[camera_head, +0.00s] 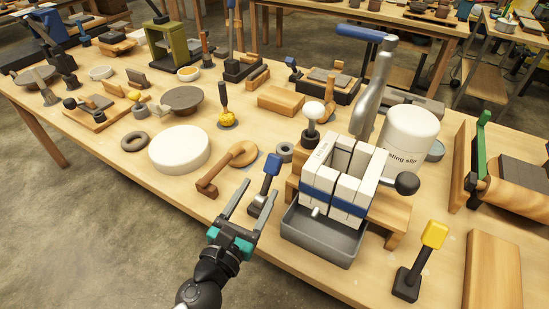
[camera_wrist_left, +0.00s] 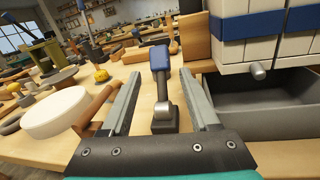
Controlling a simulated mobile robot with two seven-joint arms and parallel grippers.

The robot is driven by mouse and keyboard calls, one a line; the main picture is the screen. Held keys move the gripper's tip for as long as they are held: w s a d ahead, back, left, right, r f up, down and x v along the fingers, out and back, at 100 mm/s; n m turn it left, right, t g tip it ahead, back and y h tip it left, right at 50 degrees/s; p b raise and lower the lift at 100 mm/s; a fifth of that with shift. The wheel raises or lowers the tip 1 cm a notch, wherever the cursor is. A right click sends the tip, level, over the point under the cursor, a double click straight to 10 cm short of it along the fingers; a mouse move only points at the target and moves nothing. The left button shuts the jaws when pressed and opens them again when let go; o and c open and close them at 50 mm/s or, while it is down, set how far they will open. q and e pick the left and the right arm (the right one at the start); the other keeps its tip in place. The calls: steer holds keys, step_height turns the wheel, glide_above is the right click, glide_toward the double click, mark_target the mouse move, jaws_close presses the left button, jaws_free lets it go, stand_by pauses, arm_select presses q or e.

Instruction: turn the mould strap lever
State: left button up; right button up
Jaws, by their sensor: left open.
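A small lever with a blue grip (camera_head: 272,165) stands on a dark base at the table's front edge, left of the mould. The white block mould (camera_head: 341,168) has a blue strap (camera_head: 320,197) around it and a short pale peg in front. My left gripper (camera_head: 261,188) is open and empty, pointing at the blue-grip lever. In the left wrist view, the lever's blue grip (camera_wrist_left: 160,58) and metal stem appear between the two spread fingers (camera_wrist_left: 161,75), with a gap on both sides. I see no contact. My right gripper is not in view.
A grey tray (camera_head: 318,243) sits below the mould, close to the gripper's right. A brown wooden piece (camera_head: 207,189) and a white disc (camera_head: 179,148) lie left. A yellow-grip lever (camera_head: 434,234) and a white casting slip container (camera_head: 408,138) stand right.

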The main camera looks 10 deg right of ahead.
mark_target(270, 171)
arm_select(q)
steer(key=x, duration=0.8)
steer(key=shift+w+d, duration=0.15)
steer(key=shift+w, duration=0.1)
steer(key=shift+w+d, duration=0.35)
steer(key=shift+w, duration=0.3)
steer(key=shift+c, duration=1.2)
steer(key=c, duration=0.5)
jaws_close()
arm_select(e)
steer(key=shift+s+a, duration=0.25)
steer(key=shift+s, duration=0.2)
